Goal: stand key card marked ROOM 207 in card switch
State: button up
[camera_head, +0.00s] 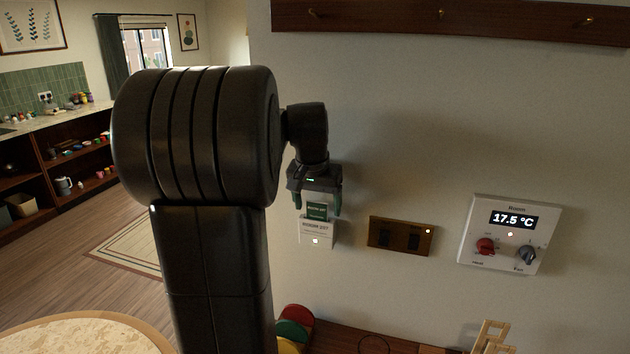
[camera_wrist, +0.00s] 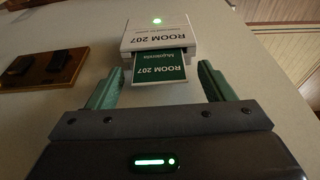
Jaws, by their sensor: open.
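The green key card (camera_head: 317,210) marked ROOM 207 stands in the white card switch (camera_head: 316,233) on the wall, its upper part showing above the switch. In the wrist view the card (camera_wrist: 160,68) sticks out of the switch (camera_wrist: 158,33), which also reads ROOM 207 and has a lit green light. The card's lower part is hidden inside the switch. My gripper (camera_head: 315,205) is open above the switch. In the wrist view its green fingers (camera_wrist: 161,88) are spread on either side of the card's outer end, apart from it.
A brown switch plate (camera_head: 401,236) is on the wall to the right of the card switch, with a white thermostat (camera_head: 509,234) reading 17.5 °C beyond it. A wooden hook rail (camera_head: 440,18) is above. A shelf (camera_head: 345,342) with coloured discs is below.

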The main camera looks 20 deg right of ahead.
jog(key=b+v, duration=0.1)
jog(key=v, duration=1.1)
jog(key=shift+s+a+r, duration=0.15)
jog(key=shift+s+r, duration=0.1)
jog(key=shift+r, duration=0.05)
jog(key=p+x, duration=0.1)
jog(key=x, duration=1.2)
jog(key=shift+w+f, duration=0.1)
jog(key=shift+f, duration=0.1)
jog(key=shift+r+p, duration=0.35)
jog(key=shift+p, duration=0.25)
